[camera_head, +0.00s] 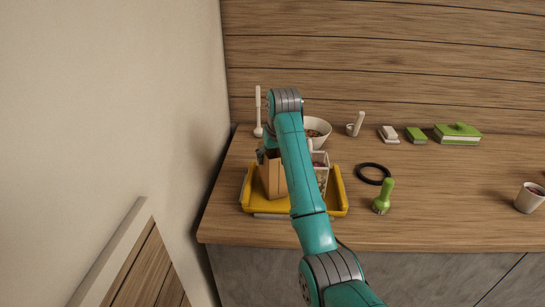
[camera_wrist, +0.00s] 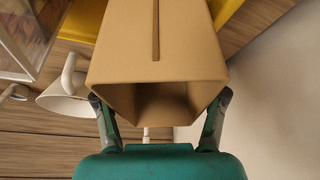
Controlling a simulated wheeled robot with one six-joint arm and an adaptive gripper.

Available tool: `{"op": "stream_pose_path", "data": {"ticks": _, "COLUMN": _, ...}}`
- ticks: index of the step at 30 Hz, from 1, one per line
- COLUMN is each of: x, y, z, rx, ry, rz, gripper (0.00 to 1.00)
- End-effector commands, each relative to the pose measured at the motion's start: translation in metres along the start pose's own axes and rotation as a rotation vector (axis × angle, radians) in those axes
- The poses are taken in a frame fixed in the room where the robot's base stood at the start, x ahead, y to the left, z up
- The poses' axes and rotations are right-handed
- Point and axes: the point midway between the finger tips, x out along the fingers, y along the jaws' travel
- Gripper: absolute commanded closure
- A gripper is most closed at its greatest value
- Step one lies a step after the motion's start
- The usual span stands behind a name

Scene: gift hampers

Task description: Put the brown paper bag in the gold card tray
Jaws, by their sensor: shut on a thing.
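The brown paper bag (camera_head: 274,180) stands upright over the left part of the gold card tray (camera_head: 337,209). I cannot tell whether its base touches the tray floor. My gripper (camera_wrist: 160,100) is shut on the bag near its open mouth, with one finger on each side. In the wrist view the bag (camera_wrist: 190,45) fills the middle, and a yellow strip of the tray (camera_wrist: 236,22) shows behind it. In the head view my gripper is mostly hidden behind my arm.
A clear-walled container (camera_head: 322,172) is right of the bag, partly hidden by my arm. A white bowl (camera_head: 318,129) stands behind. A wall rises at left. The counter's right-centre is clear.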

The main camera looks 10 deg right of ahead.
Motion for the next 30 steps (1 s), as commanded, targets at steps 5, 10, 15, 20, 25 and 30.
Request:
{"op": "stream_pose_path", "data": {"ticks": 5, "x": 0.0, "y": 0.0, "z": 0.0, "rx": 0.0, "ry": 0.003, "rz": 0.0, "gripper": 0.99}}
{"op": "stream_pose_path", "data": {"ticks": 10, "x": 0.003, "y": 0.0, "z": 0.001, "rx": 0.0, "ry": 0.002, "rz": 0.0, "gripper": 0.99}}
{"op": "stream_pose_path", "data": {"ticks": 15, "x": 0.003, "y": 0.0, "z": 0.001, "rx": 0.0, "ry": 0.001, "rz": 0.0, "gripper": 0.05}}
{"op": "stream_pose_path", "data": {"ticks": 20, "x": 0.003, "y": 0.0, "z": 0.001, "rx": 0.0, "ry": 0.002, "rz": 0.0, "gripper": 0.05}}
{"op": "stream_pose_path", "data": {"ticks": 25, "x": 0.0, "y": 0.0, "z": 0.0, "rx": 0.0, "ry": 0.002, "rz": 0.0, "gripper": 0.05}}
{"op": "stream_pose_path", "data": {"ticks": 30, "x": -0.015, "y": 0.0, "z": -0.009, "rx": 0.0, "ry": 0.005, "rz": 0.0, "gripper": 0.05}}
